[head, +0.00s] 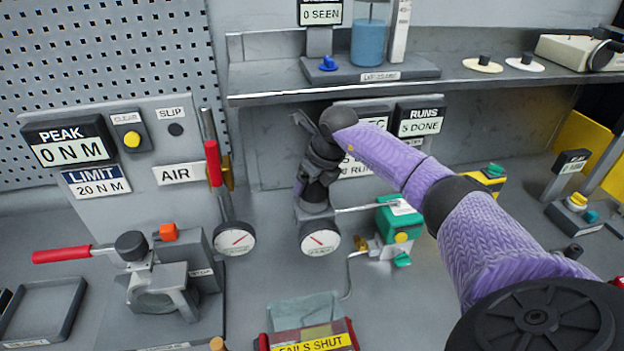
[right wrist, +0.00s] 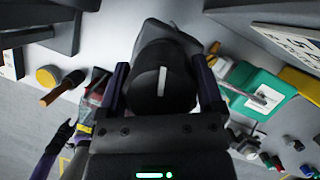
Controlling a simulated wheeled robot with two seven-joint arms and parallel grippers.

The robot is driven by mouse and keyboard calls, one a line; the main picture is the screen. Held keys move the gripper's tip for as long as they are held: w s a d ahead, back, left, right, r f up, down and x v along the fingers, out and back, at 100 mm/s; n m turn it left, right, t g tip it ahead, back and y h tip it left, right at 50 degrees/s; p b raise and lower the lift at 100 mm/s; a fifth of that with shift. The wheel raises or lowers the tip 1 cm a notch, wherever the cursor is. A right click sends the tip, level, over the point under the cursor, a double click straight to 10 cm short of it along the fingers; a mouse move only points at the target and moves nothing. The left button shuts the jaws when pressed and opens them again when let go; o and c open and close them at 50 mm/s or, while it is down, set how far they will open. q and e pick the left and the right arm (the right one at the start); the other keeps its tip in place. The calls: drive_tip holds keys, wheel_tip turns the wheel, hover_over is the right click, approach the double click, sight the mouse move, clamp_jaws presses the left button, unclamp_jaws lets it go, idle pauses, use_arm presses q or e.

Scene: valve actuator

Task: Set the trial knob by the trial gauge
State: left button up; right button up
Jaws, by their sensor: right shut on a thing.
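My right arm comes in from the right in the head view, and its gripper (head: 316,190) reaches down just behind a round white gauge with a red needle (head: 320,238). In the right wrist view, a black round knob with a white line (right wrist: 162,85) sits between the two fingers of my right gripper (right wrist: 163,92), which is shut on it. In the head view the gripper hides the knob. The small writing on the gauge is too small to read. My left gripper is not in the head view.
A second gauge (head: 235,239) stands left, below a red-handled lever (head: 213,165). A green box (head: 398,220) with a pipe is close on the right. A clear-lidded red box (head: 305,325) is in front. The RUNS display (head: 420,122) reads 5 DONE and is partly behind my arm.

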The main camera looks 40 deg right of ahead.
drive_tip(key=shift+r+m, duration=0.1)
drive_tip(key=shift+m, duration=0.2)
drive_tip(key=shift+c, duration=0.2)
drive_tip(key=shift+m+h+p, duration=0.5)
drive_tip(key=shift+m+p, duration=0.2)
drive_tip(key=shift+m, duration=0.3)
drive_tip(key=m+h, duration=0.1)
drive_tip(key=m, duration=0.1)
drive_tip(key=shift+d+m+p, duration=0.15)
drive_tip(key=shift+m+p, duration=0.15)
drive_tip(key=shift+p, duration=0.05)
drive_tip(key=m+g+h, duration=0.1)
drive_tip(key=m, duration=0.2)
drive_tip(key=shift+d+m+g+h, duration=0.15)
drive_tip(key=shift+m+g+h, duration=0.3)
drive_tip(key=shift+m, duration=1.25)
drive_tip(key=o, duration=1)
drive_tip(key=shift+s, duration=0.1)
